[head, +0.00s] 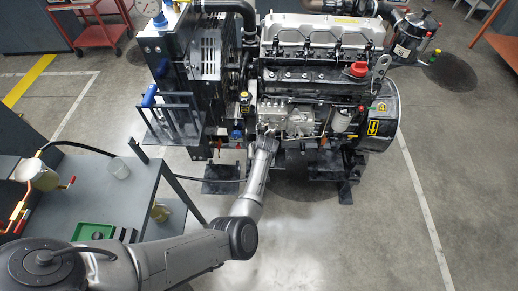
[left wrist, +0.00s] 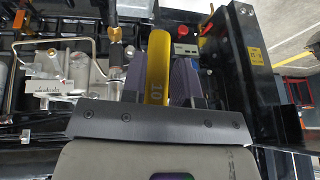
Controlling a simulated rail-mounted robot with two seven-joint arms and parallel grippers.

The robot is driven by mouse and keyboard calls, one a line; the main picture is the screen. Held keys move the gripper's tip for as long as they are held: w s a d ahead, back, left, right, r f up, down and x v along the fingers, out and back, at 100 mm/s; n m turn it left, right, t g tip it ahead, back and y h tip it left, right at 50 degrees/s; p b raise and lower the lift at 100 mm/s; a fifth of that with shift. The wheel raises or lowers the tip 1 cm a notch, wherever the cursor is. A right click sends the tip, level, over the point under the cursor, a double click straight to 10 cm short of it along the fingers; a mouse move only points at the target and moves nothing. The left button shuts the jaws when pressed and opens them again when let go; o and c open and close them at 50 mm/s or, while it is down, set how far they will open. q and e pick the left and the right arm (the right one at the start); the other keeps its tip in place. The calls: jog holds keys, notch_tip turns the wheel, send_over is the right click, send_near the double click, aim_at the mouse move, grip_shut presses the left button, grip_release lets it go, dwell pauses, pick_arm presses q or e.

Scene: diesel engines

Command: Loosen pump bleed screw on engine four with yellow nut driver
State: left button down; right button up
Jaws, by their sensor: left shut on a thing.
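The yellow nut driver (left wrist: 158,66), marked 10, is held between the fingers of my left gripper (left wrist: 157,88) in the left wrist view. Its tip reaches up among dark engine parts, and I cannot tell what it touches. In the head view my left gripper (head: 268,136) is at the front of the engine (head: 318,50), just below the silver injection pump (head: 297,118). The pump and its metal pipes also show at the left of the left wrist view (left wrist: 82,72). The bleed screw cannot be made out. My right gripper is not in view.
A radiator frame (head: 203,55) with blue-handled parts stands left of the engine. Floor at the front right is clear. A red trolley (head: 98,32) is behind.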

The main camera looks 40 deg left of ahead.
pick_arm(q)
jog(key=shift+s+d+p, duration=0.8)
jog(key=shift+s+p, duration=0.2)
jog(key=shift+s, duration=0.05)
jog(key=shift+s+d+p, duration=0.75)
jog(key=shift+s+p, duration=0.2)
jog(key=shift+s, duration=0.05)
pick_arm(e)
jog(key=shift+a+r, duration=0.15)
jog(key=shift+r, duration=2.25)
pick_arm(q)
jog(key=shift+a, duration=0.1)
